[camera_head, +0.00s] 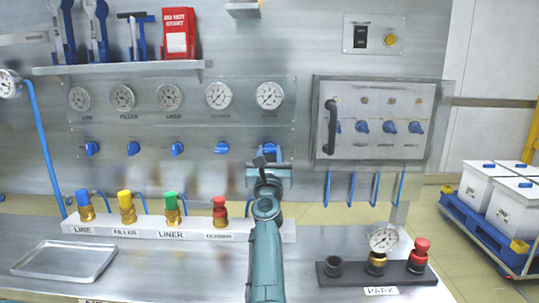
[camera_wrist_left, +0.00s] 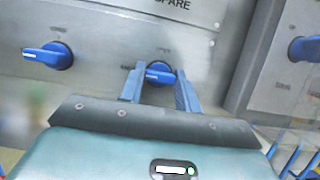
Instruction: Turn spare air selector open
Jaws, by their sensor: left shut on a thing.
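The spare air selector is a blue knob (camera_head: 270,148) on the steel panel, below the rightmost gauge (camera_head: 270,95). In the left wrist view the knob (camera_wrist_left: 160,73) sits between the two blue fingers under the word SPARE, its handle lying roughly sideways. My left gripper (camera_head: 268,160) reaches up to the panel and is shut on this knob, one finger on each side. The gripper partly hides the knob in the head view. My right gripper is not in view.
Several like blue selectors (camera_head: 177,149) run leftward along the panel; the nearest (camera_wrist_left: 48,56) is close by. A hinged grey box (camera_head: 372,120) with a black handle stands to the right. Coloured couplings (camera_head: 127,208) and a tray (camera_head: 65,261) are on the bench below.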

